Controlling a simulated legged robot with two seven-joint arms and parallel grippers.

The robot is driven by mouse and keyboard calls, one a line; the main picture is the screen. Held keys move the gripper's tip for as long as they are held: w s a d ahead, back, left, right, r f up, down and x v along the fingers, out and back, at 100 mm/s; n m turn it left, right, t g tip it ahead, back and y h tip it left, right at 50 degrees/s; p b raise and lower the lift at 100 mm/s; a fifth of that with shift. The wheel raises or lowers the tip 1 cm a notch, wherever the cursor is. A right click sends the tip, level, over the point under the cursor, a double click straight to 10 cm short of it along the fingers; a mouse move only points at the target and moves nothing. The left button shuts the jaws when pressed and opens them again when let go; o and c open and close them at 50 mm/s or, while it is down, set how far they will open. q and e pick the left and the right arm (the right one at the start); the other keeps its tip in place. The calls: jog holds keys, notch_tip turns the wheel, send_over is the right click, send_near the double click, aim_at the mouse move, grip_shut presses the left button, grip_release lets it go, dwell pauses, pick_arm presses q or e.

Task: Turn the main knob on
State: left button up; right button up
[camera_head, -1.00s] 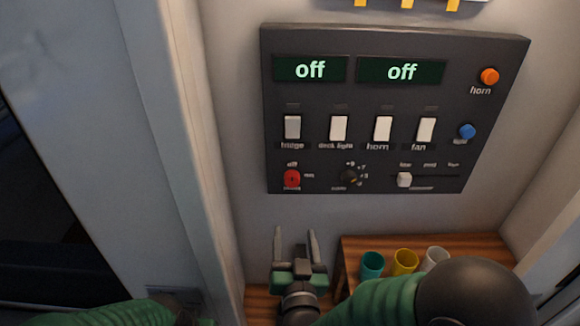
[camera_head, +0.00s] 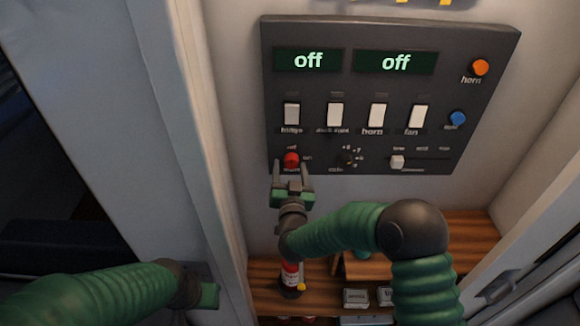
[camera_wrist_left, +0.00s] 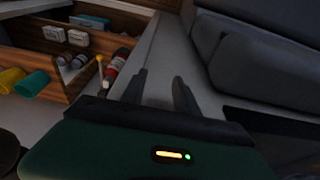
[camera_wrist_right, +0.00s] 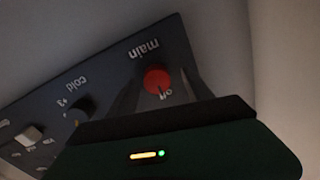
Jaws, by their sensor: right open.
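The red main knob (camera_head: 291,160) is at the lower left of the dark control panel (camera_head: 390,90). In the right wrist view the knob (camera_wrist_right: 157,80) shows between my fingers, with "main" and "off" lettered beside it. My right gripper (camera_head: 292,168) is open, its fingers on either side of the knob; I cannot tell whether they touch it. Both panel displays (camera_head: 308,60) read "off". My left gripper (camera_wrist_left: 160,78) is open and empty in the left wrist view, away from the panel.
The panel also has white switches (camera_head: 335,115), a small dark dial (camera_head: 347,159), a slider (camera_head: 397,162), an orange button (camera_head: 480,67) and a blue one (camera_head: 457,119). Below is a wooden shelf (camera_head: 470,225) with a red bottle (camera_head: 290,272). A pale post (camera_head: 185,150) stands left.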

jog(key=shift+w+d+f, duration=0.1)
jog(key=shift+d+f, duration=0.05)
jog(key=shift+d, duration=0.05)
jog(key=shift+c, duration=0.2)
jog(key=shift+d, duration=0.15)
jog(key=c, duration=0.5)
grip_shut()
pick_arm(q)
jog(key=shift+w+d+f, duration=0.1)
jog(key=shift+w+d, duration=0.05)
jog(key=shift+d, duration=0.05)
jog(key=shift+f, duration=0.1)
